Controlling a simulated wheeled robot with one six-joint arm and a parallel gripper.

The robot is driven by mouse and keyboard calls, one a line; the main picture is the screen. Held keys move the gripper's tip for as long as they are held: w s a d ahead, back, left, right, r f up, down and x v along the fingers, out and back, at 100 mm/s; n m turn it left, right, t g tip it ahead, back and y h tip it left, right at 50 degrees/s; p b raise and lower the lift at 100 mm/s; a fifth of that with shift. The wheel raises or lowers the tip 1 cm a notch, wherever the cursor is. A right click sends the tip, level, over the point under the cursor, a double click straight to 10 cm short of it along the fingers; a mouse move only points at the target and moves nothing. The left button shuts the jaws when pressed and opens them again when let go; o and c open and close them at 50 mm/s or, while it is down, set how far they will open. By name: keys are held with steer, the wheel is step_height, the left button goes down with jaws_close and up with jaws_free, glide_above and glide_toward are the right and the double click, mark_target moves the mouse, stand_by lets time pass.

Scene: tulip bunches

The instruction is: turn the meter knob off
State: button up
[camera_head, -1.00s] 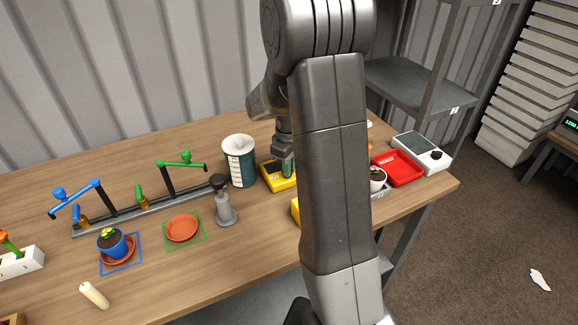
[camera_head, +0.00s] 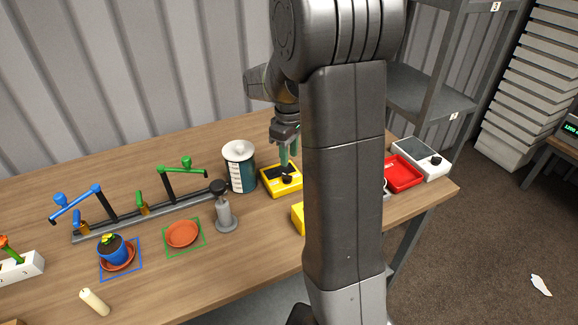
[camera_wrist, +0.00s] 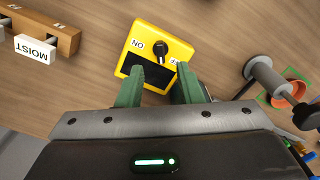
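The yellow meter box (camera_head: 270,186) with a dark screen and black knob (camera_head: 287,179) sits on the table near its back. In the wrist view the meter (camera_wrist: 141,38) shows its black knob (camera_wrist: 161,50) between an ON label on the left and an OFF label on the right, partly covered by a finger. I cannot tell exactly where the knob points. My gripper (camera_wrist: 157,80) is open, its green fingers apart and nothing between them. In the head view my gripper (camera_head: 289,157) is just above the meter, apart from the knob.
A dark green canister (camera_head: 241,172) stands left of the meter, and a grey stamp-like post (camera_head: 225,212) in front of it. A red tray (camera_head: 403,171) and a white device (camera_head: 421,157) are at the right. A wooden block labelled MOIST (camera_wrist: 48,30) shows in the wrist view.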

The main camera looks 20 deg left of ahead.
mark_target(289, 176)
step_height(289, 176, up, 7)
steer(key=shift+f, duration=0.15)
steer(key=shift+f, duration=0.15)
step_height(289, 176, down, 14)
steer(key=shift+r, duration=0.15)
stand_by(0.6)
